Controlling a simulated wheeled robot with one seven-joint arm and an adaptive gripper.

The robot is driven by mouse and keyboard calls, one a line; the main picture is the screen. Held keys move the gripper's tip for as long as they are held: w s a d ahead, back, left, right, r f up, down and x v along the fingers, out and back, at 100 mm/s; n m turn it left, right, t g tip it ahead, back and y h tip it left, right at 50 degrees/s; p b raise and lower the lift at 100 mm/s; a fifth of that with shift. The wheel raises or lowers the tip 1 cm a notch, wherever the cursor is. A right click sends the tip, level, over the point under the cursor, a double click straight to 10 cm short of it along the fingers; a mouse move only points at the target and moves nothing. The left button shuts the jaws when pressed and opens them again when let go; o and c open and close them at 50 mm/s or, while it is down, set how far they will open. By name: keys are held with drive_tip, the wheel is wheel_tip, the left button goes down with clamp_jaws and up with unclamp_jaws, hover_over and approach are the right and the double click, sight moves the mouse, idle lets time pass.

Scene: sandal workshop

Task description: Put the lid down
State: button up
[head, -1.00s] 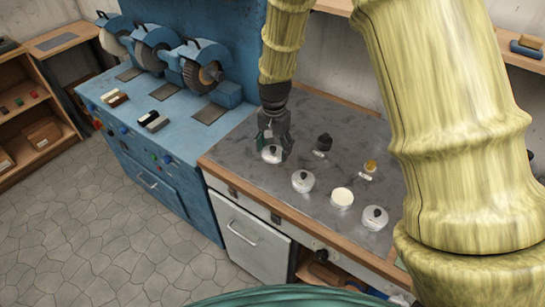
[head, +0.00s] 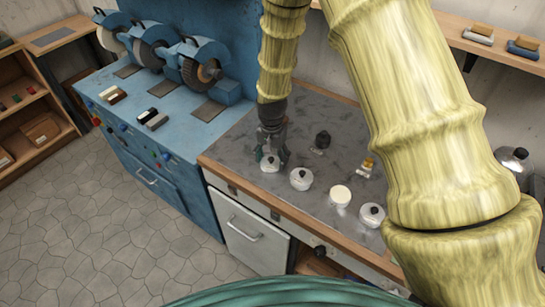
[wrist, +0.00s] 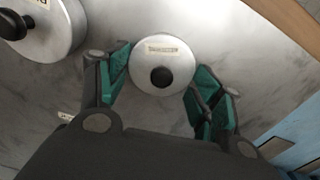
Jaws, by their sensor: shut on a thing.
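The lid (wrist: 165,50) is a round pale metal disc with a black knob and a small label on top. It sits between the green-padded fingers of my gripper (wrist: 160,75) in the wrist view. In the head view my gripper (head: 270,162) is shut on it, pointing down at the left part of the grey worktop (head: 235,155). The lid is low, at or just above the worktop. I cannot tell whether it touches. An open pot (head: 340,195) with cream-coloured contents stands to the right, between two lidded pots.
One lidded pot (head: 301,179) stands close to the right of my gripper; another (head: 372,214) is farther right. A dark item (head: 322,140) and a small yellow-topped item (head: 367,165) stand behind. A blue grinding bench (head: 180,130) adjoins on the left.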

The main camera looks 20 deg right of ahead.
drive_tip(key=shift+w+f, duration=0.1)
drive_tip(key=shift+f, duration=0.15)
drive_tip(key=o, duration=0.8)
drive_tip(key=shift+o, duration=0.2)
drive_tip(key=shift+r, duration=0.1)
drive_tip(key=shift+r, duration=0.1)
wheel_tip(320, 180, up, 12)
drive_tip(key=b, duration=0.4)
